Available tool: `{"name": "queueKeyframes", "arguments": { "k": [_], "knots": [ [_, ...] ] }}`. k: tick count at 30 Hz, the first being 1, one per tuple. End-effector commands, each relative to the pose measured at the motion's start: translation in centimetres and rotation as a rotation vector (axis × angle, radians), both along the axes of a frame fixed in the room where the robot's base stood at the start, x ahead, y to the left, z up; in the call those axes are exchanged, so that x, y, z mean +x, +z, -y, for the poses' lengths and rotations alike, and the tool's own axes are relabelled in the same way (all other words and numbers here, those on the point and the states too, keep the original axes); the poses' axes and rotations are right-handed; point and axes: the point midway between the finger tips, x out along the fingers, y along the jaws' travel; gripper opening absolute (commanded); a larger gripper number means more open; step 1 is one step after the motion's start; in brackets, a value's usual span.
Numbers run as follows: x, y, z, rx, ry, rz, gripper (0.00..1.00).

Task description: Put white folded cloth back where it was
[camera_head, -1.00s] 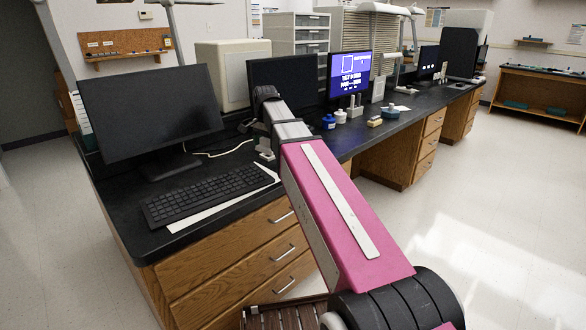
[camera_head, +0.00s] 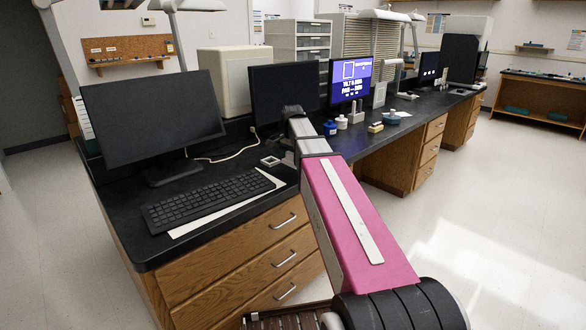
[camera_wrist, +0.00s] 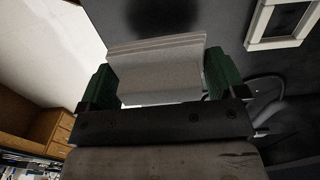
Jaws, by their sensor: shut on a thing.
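The white folded cloth (camera_wrist: 160,72) shows in the wrist view, its stacked fold edges toward the top. My gripper (camera_wrist: 160,84) is shut on it, with a green fingertip pressed to each side. The cloth is held over a dark surface that bears a soft shadow. In the head view my arm reaches over the black countertop (camera_head: 112,215); its links mostly hide the gripper, and I cannot make out the cloth clearly there.
The keyboard (camera_head: 207,195) and large monitor (camera_head: 152,115) stand further left. Blue and white bottles (camera_head: 336,126) and a yellowish block (camera_head: 375,128) are to the right.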

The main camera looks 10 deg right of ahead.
Motion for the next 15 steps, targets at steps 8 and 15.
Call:
{"name": "queueKeyframes", "arguments": {
  "k": [8,15],
  "knots": [
    [-0.1,-2.6,0.1,0.000,0.001,-0.002,0.68],
    [0.0,-4.1,0.0,0.000,0.000,0.000,0.68]
  ]
}}
